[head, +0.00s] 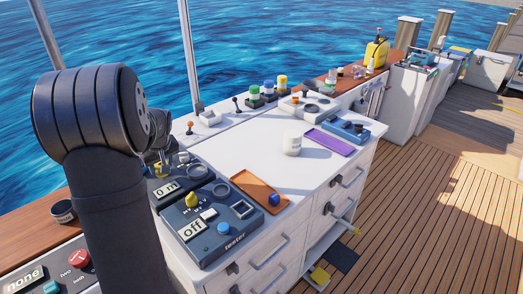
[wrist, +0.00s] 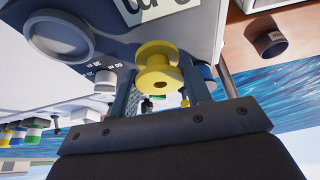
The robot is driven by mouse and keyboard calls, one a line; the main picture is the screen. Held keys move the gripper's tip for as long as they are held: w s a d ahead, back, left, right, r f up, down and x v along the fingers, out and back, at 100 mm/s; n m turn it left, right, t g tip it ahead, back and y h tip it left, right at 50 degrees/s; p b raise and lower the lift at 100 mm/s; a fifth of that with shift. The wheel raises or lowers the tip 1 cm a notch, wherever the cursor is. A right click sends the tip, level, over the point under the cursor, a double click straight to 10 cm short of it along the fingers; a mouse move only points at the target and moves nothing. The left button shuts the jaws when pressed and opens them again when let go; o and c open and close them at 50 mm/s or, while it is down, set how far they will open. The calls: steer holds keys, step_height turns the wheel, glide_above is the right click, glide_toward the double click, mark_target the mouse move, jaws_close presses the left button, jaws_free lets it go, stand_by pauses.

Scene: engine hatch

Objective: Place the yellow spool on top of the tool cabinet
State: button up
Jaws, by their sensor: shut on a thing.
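The yellow spool (wrist: 157,68) is between the two fingers of my gripper (wrist: 165,88) in the wrist view, and the gripper is shut on it. In the head view my gripper (head: 158,150) is mostly hidden behind my dark arm. A bit of yellow, likely the spool (head: 161,170), shows below it, above or beside the dark devices at the left. A white cabinet with drawers (head: 268,248) stands in the middle, its white top (head: 250,150) partly bare. No label shows whether this is the tool cabinet.
A dark tester (head: 225,235), an orange tray (head: 262,187), a white jar (head: 292,144), a purple tray (head: 328,142) and a blue device (head: 347,129) stand on the white top. A low drawer (head: 322,245) is open. A yellow case (head: 376,53) stands farther back.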

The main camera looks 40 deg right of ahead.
steer(key=shift+m+h, duration=0.4)
steer(key=shift+m, duration=0.5)
steer(key=s+d, duration=0.1)
steer(key=d, duration=0.3)
steer(key=s+d+r, duration=0.1)
steer(key=s+d, duration=0.1)
steer(key=d, duration=0.2)
steer(key=s+d, duration=0.2)
steer(key=d, duration=0.2)
steer(key=shift+d+r, duration=0.2)
steer(key=shift+d, duration=0.2)
steer(key=s+d+r+m, duration=0.2)
steer(key=s+d, duration=0.8)
steer(key=d, duration=0.4)
glide_above(228, 163)
steer(key=s, duration=0.1)
steer(key=shift+h, duration=0.4)
steer(key=f, duration=0.7)
steer(key=shift+s+a+f, duration=0.1)
steer(key=shift+s+a, duration=0.05)
steer(key=shift+a, duration=0.15)
steer(key=shift+f, duration=2)
steer(key=shift+f, duration=0.1)
steer(key=o, duration=0.6)
steer(key=shift+f, duration=0.1)
steer(key=o, duration=0.4)
